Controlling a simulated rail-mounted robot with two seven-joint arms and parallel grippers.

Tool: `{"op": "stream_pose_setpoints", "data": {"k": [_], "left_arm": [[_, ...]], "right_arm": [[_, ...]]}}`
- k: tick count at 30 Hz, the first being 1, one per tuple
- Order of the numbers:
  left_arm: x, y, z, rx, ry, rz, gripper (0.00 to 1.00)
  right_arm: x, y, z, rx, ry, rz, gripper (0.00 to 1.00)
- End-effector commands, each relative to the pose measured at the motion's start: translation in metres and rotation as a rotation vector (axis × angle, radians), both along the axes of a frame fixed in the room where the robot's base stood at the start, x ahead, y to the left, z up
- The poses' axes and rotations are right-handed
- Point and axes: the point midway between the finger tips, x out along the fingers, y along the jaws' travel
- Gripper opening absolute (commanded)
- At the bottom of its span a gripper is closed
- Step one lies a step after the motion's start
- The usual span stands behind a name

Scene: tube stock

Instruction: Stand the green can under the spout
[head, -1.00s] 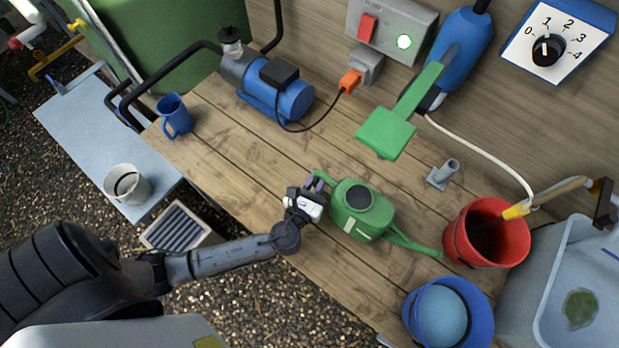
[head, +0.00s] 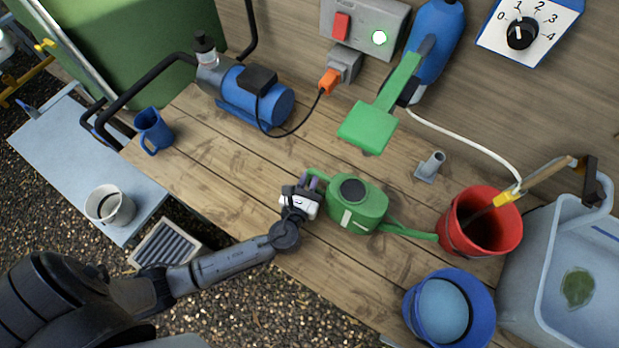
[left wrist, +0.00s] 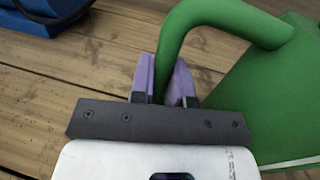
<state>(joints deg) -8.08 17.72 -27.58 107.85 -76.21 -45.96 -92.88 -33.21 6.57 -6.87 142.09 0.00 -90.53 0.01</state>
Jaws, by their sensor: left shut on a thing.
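The green watering can (head: 372,209) is on or just above the wooden bench, near its front edge. It looks upright, its long spout pointing right towards the red bucket. My left gripper (head: 310,188) is shut on its handle, at the can's left side. In the left wrist view the purple fingers (left wrist: 166,82) close around the green handle (left wrist: 215,18). A blue wall unit (head: 436,38) with a green arm and square green end (head: 367,134) juts over the bench behind the can. I cannot tell whether this is the task's spout. My right gripper is not in view.
A red bucket (head: 455,225) with a yellow-ended stick and a blue bucket (head: 478,325) stand at right, beside a grey tub (head: 540,235). A grey pipe stub (head: 430,167), a blue pump (head: 255,100) and a blue mug (head: 152,130) are further back. Bare bench lies left of the can.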

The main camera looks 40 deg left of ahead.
Motion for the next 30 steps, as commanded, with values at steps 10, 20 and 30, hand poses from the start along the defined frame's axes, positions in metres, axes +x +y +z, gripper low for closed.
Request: {"op": "stream_pose_setpoints", "data": {"k": [10, 20, 30], "left_arm": [[0.0, -0.0001, -0.0008, -0.001, -0.001, 0.0, 0.0], [0.0, 0.0, -0.0049, 0.0, 0.0, 0.001, 0.0], [-0.0001, 0.0001, -0.0055, 0.001, 0.001, 0.0, 0.32]], "right_arm": [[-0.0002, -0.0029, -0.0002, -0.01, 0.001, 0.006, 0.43], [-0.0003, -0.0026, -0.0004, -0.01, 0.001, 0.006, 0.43], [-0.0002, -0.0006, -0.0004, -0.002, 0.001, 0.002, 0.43]]}}
